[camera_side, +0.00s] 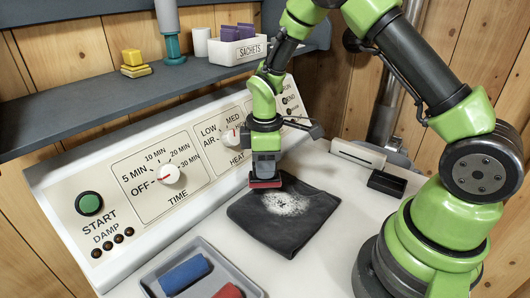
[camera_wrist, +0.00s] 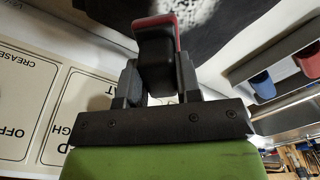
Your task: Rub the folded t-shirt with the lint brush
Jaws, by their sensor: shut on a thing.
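The dark folded t-shirt (camera_side: 265,232) lies on the white top, with a patch of white lint near its middle. It also shows at the top of the wrist view (camera_wrist: 215,12). My gripper (camera_side: 265,150) is shut on the lint brush (camera_side: 265,183), over the t-shirt's far edge. In the wrist view, the two fingers of my gripper (camera_wrist: 157,78) clasp the brush's black handle (camera_wrist: 155,55), and a red edge shows at its head. The brush points down, red pad lowest. I cannot tell whether the pad touches the cloth.
A sloped control panel (camera_side: 120,180) with knobs stands close behind and left of my gripper. A grey tray (camera_side: 158,268) holds a blue block (camera_side: 184,274) and a red block (camera_side: 228,292) in front. A white box (camera_side: 357,153) and black block (camera_side: 387,183) lie right of the shirt.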

